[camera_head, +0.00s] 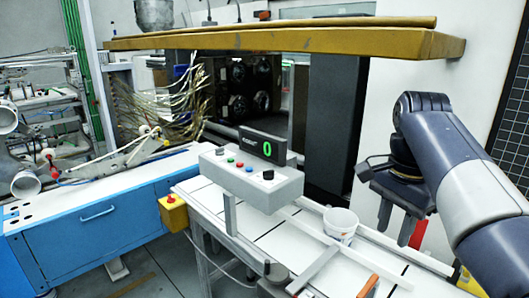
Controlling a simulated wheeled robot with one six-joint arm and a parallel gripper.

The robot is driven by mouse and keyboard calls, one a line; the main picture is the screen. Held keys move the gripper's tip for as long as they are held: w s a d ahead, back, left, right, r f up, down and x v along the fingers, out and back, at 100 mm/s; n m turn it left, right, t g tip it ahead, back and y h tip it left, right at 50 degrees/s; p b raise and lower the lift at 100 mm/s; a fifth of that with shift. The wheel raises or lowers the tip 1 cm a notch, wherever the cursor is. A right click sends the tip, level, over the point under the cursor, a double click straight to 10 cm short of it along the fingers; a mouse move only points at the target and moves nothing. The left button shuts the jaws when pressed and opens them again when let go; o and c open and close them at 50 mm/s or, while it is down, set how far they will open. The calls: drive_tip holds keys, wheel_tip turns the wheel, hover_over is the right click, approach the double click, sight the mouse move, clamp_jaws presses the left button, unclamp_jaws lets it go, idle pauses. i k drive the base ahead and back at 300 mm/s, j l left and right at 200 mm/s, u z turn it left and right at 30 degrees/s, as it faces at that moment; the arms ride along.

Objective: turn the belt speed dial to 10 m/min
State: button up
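The grey control box (250,188) stands on a post above the white belt table. A black dial (268,175) sits at the right end of its sloped top. The dial's pointer mark is too small to read. A black display (256,147) at the back of the box shows a green 0. My gripper (395,230) hangs at the right with its fingers pointing down. Its two dark fingers are apart, with nothing visible between them. It is well to the right of the dial and apart from the box.
Several small buttons (240,165) lie left of the dial. A white bucket (340,224) stands on the table between box and gripper. An orange-handled tool (367,286) lies at the front. A yellow emergency-stop box (173,212) is at left. A brown beam (290,40) spans overhead.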

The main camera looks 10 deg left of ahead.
sight(267, 174)
drive_tip(key=i+j+z, duration=0.1)
drive_tip(key=j, duration=0.25)
drive_tip(key=i+j+z, duration=0.1)
drive_tip(key=i+j, duration=0.15)
drive_tip(key=j, duration=0.15)
drive_tip(key=i+j+z, duration=0.1)
drive_tip(key=j, duration=0.25)
drive_tip(key=i+j+z, duration=0.1)
drive_tip(key=i+j, duration=0.15)
drive_tip(key=j, duration=0.2)
drive_tip(key=i+j+z, duration=0.1)
drive_tip(key=j, duration=0.3)
drive_tip(key=i+j, duration=0.15)
drive_tip(key=j, duration=0.25)
drive_tip(key=z, duration=0.05)
